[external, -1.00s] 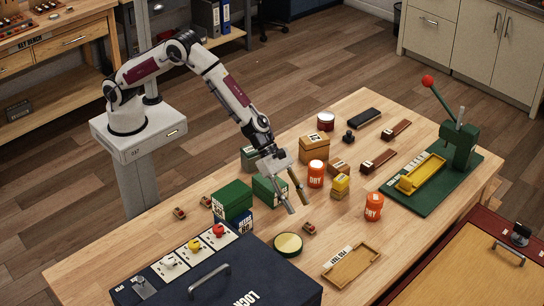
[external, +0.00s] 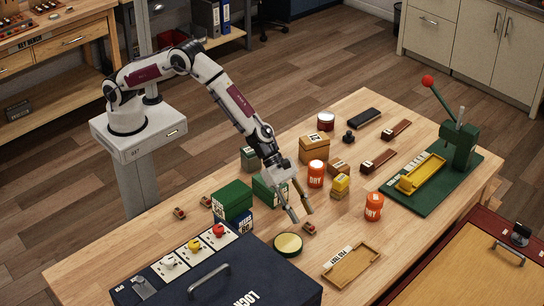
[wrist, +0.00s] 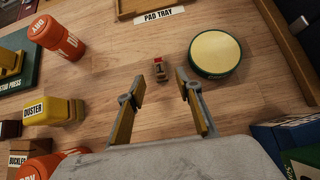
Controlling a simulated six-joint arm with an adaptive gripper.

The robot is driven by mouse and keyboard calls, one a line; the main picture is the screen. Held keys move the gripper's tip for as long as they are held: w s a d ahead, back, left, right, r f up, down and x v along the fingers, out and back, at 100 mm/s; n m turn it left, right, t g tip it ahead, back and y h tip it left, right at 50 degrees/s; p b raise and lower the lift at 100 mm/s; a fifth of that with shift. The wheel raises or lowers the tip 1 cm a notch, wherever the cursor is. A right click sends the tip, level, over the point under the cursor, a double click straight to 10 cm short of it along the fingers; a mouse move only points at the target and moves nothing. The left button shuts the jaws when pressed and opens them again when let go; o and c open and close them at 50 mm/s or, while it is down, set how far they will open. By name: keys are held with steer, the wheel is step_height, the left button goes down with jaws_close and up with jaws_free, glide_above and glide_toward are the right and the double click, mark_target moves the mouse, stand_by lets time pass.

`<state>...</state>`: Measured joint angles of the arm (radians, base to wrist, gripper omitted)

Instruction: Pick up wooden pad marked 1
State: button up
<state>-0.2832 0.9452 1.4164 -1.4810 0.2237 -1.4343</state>
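The wooden pad marked 1 (wrist: 160,69) lies on the table, small, with a red part and a dark numeral on a pale face. In the external view the pad (external: 309,228) sits right of the round yellow-topped tin (external: 288,244). My gripper (wrist: 174,84) is open and empty, its two fingers apart. In the wrist view the pad shows in line with the gap between the fingertips, just past them. In the external view my gripper (external: 302,219) hangs close to the pad, pointing down; its exact height above the table is hard to tell.
The tin (wrist: 215,54) stands close right of the pad in the wrist view. The pad tray (external: 351,265), orange DRY jars (external: 374,207), a yellow duster (external: 341,183) and green boxes (external: 232,197) stand around. Two similar small pads (external: 180,213) (external: 206,201) lie at left.

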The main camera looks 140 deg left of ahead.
mark_target(309, 228)
steer(key=shift+x, duration=1.7)
steer(key=c, duration=0.9)
